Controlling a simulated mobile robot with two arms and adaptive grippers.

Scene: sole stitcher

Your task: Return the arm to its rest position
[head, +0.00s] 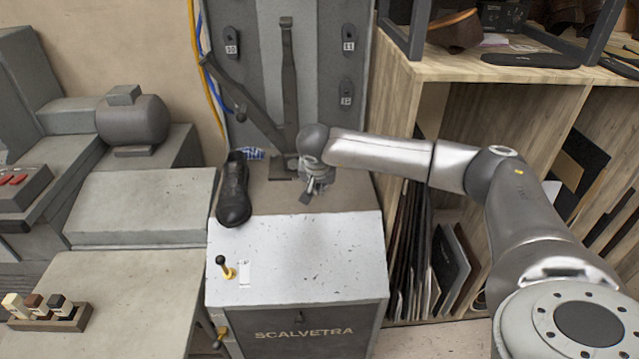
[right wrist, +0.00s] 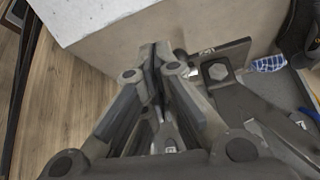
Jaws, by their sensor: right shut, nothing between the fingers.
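My right arm (head: 380,152) comes in from the right in the head view and reaches across to the sole stitcher. Its gripper (head: 307,194) is over the right part of the machine's bed, beside the grey post. In the right wrist view the gripper (right wrist: 152,58) has its fingers together with nothing between them. My left gripper is not in view.
A black shoe (head: 233,190) stands on the stitcher, left of my right gripper, by a blue-and-white cloth (head: 252,154). A small lever (head: 225,266) stands on the light front panel (head: 320,262). A wooden shelf (head: 440,72) stands right, close to my arm.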

